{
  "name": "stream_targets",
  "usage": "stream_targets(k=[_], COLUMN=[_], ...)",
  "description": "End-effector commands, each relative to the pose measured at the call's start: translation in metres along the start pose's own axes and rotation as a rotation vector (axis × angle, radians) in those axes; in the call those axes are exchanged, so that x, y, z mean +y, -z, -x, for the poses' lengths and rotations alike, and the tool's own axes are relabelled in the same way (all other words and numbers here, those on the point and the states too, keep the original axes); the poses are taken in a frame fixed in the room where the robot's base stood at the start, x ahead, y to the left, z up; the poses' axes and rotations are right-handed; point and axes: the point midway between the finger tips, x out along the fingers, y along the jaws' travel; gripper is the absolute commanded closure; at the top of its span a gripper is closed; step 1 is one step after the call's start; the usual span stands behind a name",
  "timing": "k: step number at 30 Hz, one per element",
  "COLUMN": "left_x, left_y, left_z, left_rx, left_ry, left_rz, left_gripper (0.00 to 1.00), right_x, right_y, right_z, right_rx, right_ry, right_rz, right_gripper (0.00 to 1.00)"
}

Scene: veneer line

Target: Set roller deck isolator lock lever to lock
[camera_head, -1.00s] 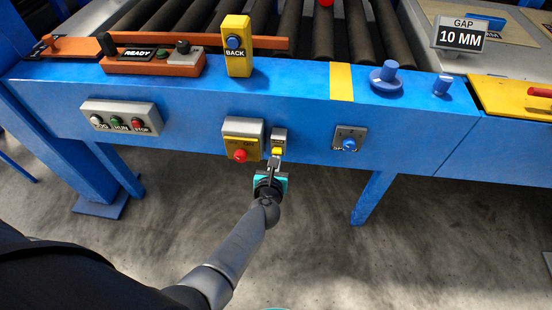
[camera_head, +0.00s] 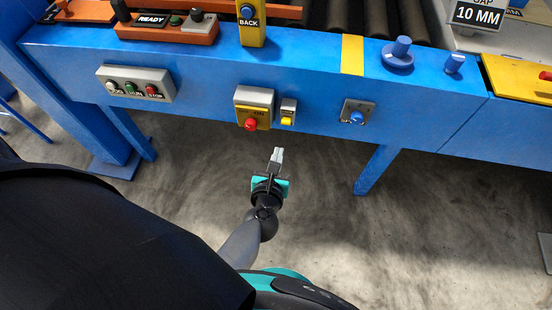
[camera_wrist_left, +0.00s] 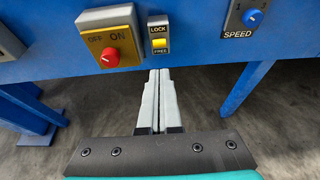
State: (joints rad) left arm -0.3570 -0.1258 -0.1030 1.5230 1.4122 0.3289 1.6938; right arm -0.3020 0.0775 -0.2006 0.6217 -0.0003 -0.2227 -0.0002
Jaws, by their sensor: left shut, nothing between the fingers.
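The lock lever is a small yellow tab (camera_head: 287,121) low on a narrow grey plate (camera_head: 289,106) on the blue front beam. In the left wrist view the lever (camera_wrist_left: 159,43) sits below the word LOCK and just above the word FREE. Beside it on the left is the isolator, a red knob (camera_head: 250,124) on a yellow plate marked OFF and ON in the left wrist view (camera_wrist_left: 110,58). My left gripper (camera_head: 277,156) is shut and empty, below the lever plate and clear of it. Its closed fingers (camera_wrist_left: 159,76) point toward the plate. My right gripper is out of view.
A button box (camera_head: 136,84) is to the left and a blue speed knob (camera_head: 356,117) to the right on the same beam. A blue leg (camera_head: 376,171) stands below at right. The floor space (camera_head: 325,190) around my gripper is clear.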

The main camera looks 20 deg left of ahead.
Motion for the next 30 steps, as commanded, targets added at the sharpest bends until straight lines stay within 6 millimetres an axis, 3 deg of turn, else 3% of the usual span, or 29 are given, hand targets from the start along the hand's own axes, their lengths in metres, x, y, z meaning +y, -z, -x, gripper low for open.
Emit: stream_targets(k=[3, 9, 30], left_x=[0.0, 0.0, -0.004], left_y=[0.001, 0.001, -0.004], left_z=[0.016, 0.027, 0.028], left_rx=[0.003, 0.003, -0.011], left_ry=[0.001, 0.001, 0.027], left_rz=[0.002, 0.001, -0.04], left_gripper=[1.0, 1.0, 1.0], right_x=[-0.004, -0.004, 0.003], right_y=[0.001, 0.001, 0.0], right_z=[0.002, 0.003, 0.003], right_rx=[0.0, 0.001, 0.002], right_ry=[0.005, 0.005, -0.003], right_rz=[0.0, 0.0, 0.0], right_gripper=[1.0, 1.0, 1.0])
